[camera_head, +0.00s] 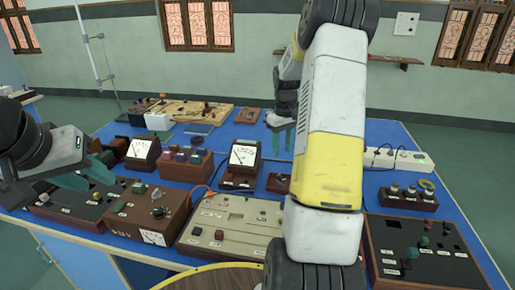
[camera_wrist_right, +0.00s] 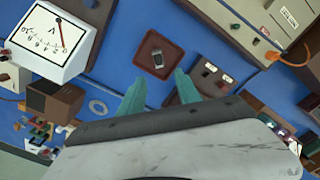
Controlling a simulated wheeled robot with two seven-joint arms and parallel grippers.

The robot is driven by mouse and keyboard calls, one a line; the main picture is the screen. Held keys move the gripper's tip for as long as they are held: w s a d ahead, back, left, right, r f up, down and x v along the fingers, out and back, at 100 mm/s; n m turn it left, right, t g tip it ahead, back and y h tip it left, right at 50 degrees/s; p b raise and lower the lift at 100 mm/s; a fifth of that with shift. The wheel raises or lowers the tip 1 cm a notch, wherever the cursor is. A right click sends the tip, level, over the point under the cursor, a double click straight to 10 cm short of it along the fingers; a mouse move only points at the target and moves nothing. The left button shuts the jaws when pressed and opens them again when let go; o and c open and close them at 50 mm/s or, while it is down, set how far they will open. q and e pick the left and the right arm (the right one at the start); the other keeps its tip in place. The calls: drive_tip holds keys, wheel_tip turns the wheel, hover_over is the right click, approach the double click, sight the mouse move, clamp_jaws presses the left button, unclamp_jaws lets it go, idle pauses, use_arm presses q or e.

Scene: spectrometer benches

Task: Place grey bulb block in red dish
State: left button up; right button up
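A small dark red square dish (camera_wrist_right: 147,62) lies on the blue bench top in the right wrist view. A small grey block (camera_wrist_right: 156,57), apparently the grey bulb block, sits within its outline. The dish also shows in the head view (camera_head: 278,183), right of a meter, but the block is too small to make out there. My right gripper (camera_wrist_right: 160,76) is open and empty, its teal fingers apart, with the dish and block beyond the tips. In the head view my right gripper (camera_head: 284,146) hangs above the bench behind the dish. My left gripper (camera_head: 100,184) is open and empty over the bench's left side.
A white-faced meter (camera_head: 240,165) stands just left of the dish; it also shows in the wrist view (camera_wrist_right: 45,40). A beige panel box (camera_head: 230,222) lies in front. A white power strip (camera_head: 398,160) is at right. My right arm hides part of the bench's middle.

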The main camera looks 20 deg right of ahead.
drive_tip(key=s+a+r+t, duration=0.1)
drive_tip(key=s+a+r, duration=0.1)
drive_tip(key=a+r, duration=0.25)
drive_tip(key=s+a+r+t, duration=0.1)
drive_tip(key=s+a+r, duration=0.2)
drive_tip(key=r, duration=0.3)
drive_tip(key=s+a+r+m+t+y, duration=0.1)
drive_tip(key=s+a+r+t, duration=0.1)
drive_tip(key=s+a+r, duration=0.2)
drive_tip(key=s+a+r+m+t+y, duration=0.1)
drive_tip(key=s+a+r+t, duration=0.1)
drive_tip(key=s+a, duration=0.7)
drive_tip(key=s+r, duration=0.1)
drive_tip(key=s, duration=0.6)
drive_tip(key=shift+s+a+r, duration=0.25)
drive_tip(key=shift+a+r, duration=0.1)
